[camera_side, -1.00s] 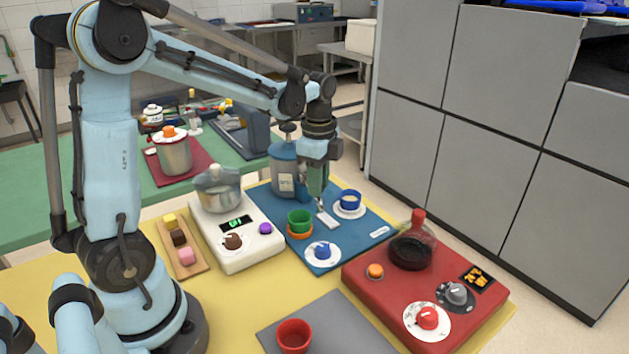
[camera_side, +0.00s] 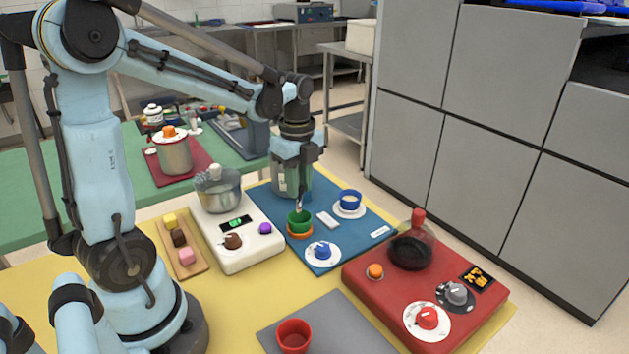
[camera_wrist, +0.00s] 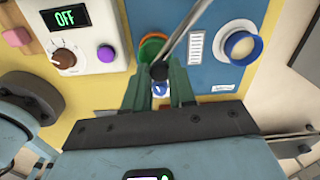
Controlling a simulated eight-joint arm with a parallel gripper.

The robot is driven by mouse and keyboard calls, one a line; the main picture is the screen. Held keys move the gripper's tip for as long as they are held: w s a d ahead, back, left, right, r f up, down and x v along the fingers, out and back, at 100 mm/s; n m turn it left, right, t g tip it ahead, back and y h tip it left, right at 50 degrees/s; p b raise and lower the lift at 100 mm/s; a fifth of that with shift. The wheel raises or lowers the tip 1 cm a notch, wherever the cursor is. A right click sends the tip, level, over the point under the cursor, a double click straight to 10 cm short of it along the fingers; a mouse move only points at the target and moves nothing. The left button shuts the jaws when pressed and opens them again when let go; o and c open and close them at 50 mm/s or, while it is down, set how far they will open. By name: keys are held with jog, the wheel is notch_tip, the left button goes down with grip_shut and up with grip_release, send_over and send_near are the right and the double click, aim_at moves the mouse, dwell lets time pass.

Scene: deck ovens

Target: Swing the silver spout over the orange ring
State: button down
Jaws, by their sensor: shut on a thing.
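The silver spout (camera_wrist: 183,37) is a thin rod in the wrist view, slanting down from the top right to a black end. My gripper (camera_wrist: 160,78) is shut on that black end; its green fingers are on either side. In the side view my gripper (camera_side: 299,204) is just above the green cup (camera_side: 299,219). The cup stands on the orange ring (camera_side: 300,235) on the blue mat and hides most of it. In the wrist view the spout's end overlaps the green cup (camera_wrist: 149,50).
A blue cup (camera_side: 350,199) on a white saucer, a white label strip (camera_side: 327,219) and a blue knob (camera_side: 322,251) are close by on the blue mat (camera_side: 375,228). A white hotplate (camera_side: 240,250) with a pot stands left; a red unit (camera_side: 395,300) with a flask stands right.

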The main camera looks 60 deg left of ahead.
jog(key=c, duration=0.9)
grip_release()
jog(key=shift+c, duration=0.2)
notch_tip(320, 180, up, 12)
jog(key=s+d+f+n+t, duration=0.5)
jog(key=d+n, duration=0.6)
jog(key=n, duration=0.5)
notch_tip(320, 180, down, 3)
jog(key=shift+f+n+t, duration=0.15)
jog(key=shift+n+t, duration=0.25)
jog(key=shift+t, duration=0.7)
